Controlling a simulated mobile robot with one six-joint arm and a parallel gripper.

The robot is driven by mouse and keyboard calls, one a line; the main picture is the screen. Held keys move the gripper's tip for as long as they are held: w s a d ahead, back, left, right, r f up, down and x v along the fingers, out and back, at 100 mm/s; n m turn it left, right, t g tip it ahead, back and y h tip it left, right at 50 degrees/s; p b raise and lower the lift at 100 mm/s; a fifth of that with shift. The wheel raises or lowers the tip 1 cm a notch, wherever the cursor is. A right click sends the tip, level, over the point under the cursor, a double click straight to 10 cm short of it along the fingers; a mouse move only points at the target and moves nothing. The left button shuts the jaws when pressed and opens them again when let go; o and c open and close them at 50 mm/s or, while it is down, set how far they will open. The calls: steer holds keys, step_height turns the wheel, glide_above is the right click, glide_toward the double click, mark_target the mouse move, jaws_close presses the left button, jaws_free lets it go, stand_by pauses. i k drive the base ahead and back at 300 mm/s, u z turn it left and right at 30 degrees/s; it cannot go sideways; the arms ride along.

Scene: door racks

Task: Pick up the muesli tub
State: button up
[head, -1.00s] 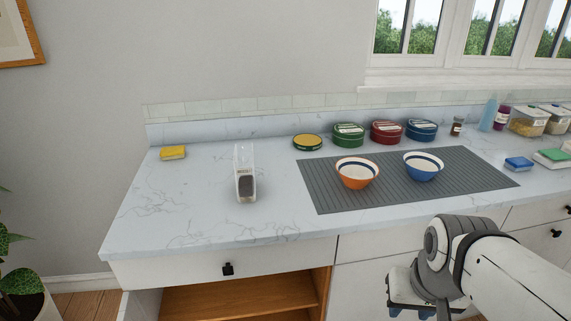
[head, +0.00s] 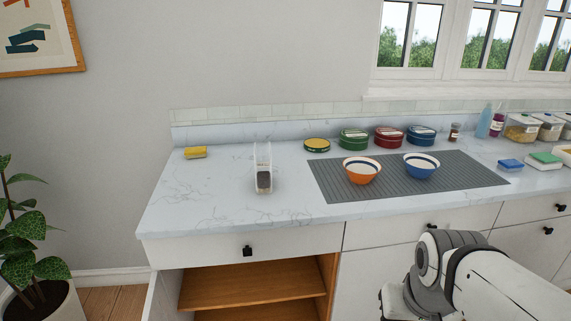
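A narrow clear tub (head: 264,170) with dark contents stands upright on the left part of the counter. Several clear lidded tubs stand at the far right; one with tan contents (head: 522,129) is the nearest of these to the bottles. I cannot read any label, so I cannot tell which tub holds the muesli. My gripper (head: 392,303) is at the bottom edge, below the counter front and far from the tubs. Only part of its body shows; its fingers are cut off by the frame.
An orange bowl (head: 361,171) and a blue bowl (head: 421,166) sit on a grey ribbed mat (head: 400,184). Round tins (head: 388,137) line the back. A yellow sponge (head: 195,152) lies at left. The open cabinet (head: 250,287) is below. Counter around the narrow tub is clear.

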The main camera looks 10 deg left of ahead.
mark_target(262, 149)
steer(key=u, duration=0.05)
steer(key=i, duration=1.4)
steer(key=z, duration=0.1)
